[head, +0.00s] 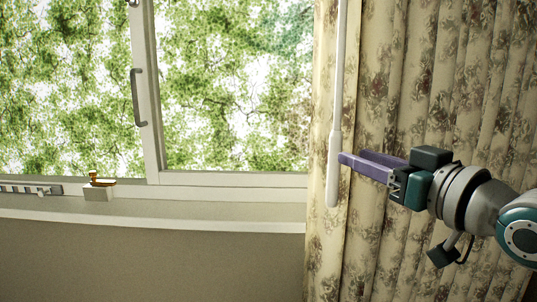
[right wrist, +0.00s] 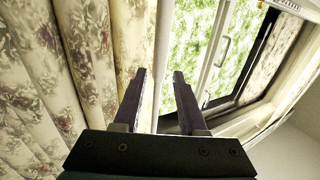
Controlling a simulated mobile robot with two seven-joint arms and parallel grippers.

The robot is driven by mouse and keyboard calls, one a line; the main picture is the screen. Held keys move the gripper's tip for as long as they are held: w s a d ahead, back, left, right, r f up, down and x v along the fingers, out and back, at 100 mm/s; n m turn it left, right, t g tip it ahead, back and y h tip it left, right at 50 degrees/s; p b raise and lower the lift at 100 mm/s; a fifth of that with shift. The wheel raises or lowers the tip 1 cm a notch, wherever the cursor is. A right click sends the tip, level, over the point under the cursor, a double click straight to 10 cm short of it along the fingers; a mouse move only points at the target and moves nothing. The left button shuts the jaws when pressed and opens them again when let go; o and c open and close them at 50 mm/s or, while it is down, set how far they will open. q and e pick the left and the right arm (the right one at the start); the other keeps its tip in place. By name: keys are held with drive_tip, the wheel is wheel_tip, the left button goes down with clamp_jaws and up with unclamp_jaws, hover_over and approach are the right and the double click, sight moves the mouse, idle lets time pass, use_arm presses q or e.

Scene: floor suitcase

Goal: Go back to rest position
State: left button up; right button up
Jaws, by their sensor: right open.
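My right gripper (head: 351,156) reaches in from the right in the head view, its purple fingers pointing left. In the right wrist view its two fingers (right wrist: 159,73) stand apart, and I see nothing held between them. In the head view the fingertips are close beside a white hanging rod (head: 333,170) in front of the curtain. I cannot tell whether they touch it. My left gripper is not in view.
A patterned curtain (head: 385,240) hangs behind my right arm and also shows in the right wrist view (right wrist: 85,50). A white-framed window (head: 151,90) with a grey handle (head: 138,97) is at left. A small orange-topped object (head: 100,187) is at the sill (head: 200,207).

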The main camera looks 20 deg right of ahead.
idle(0.3)
drive_tip(key=s+a+f+n+g+p, duration=0.2)
drive_tip(key=s+a+f+g+p, duration=0.45)
drive_tip(key=s+a, duration=0.3)
drive_tip(key=s+a+r+g+p, duration=0.1)
drive_tip(key=s+a+g+p, duration=0.2)
drive_tip(key=s, duration=0.6)
drive_tip(key=s+a+r+g+p, duration=0.15)
drive_tip(key=s+g+p, duration=0.3)
drive_tip(key=s, duration=0.45)
wheel_tip(320, 180, up, 36)
drive_tip(key=w+d+p, duration=0.1)
drive_tip(key=p, duration=3.4)
drive_tip(key=shift+w+d+r, duration=0.15)
drive_tip(key=shift+r, duration=0.05)
